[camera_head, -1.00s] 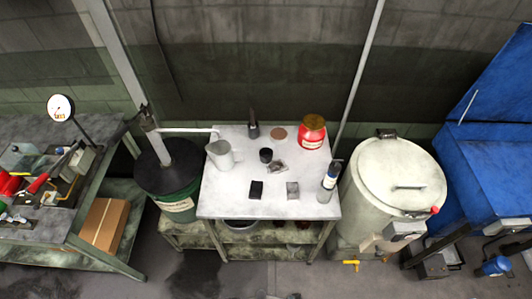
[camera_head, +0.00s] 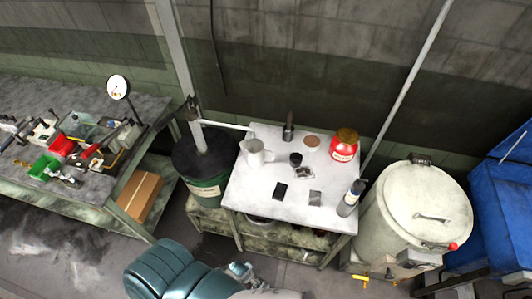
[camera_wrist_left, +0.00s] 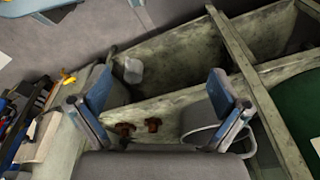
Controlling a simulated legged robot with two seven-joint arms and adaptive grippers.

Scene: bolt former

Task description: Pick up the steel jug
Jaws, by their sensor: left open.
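The steel jug (camera_head: 255,153) is pale grey with a handle and stands upright on the back left part of the white table (camera_head: 240,193). My left arm comes in low in the head view, in front of the table, and its hand (camera_head: 240,270) is well short of the jug. In the left wrist view the left gripper (camera_wrist_left: 157,92) has its two fingers wide apart with nothing between them held. The jug does not show in the left wrist view. My right gripper is not in view.
A red jar (camera_head: 344,150), a spray bottle (camera_head: 351,198) and several small dark items share the tabletop. A green drum (camera_head: 207,188) stands left of the table, a pale lidded vat (camera_head: 424,205) right. The left wrist view shows shelving (camera_wrist_left: 175,55) close to the fingers.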

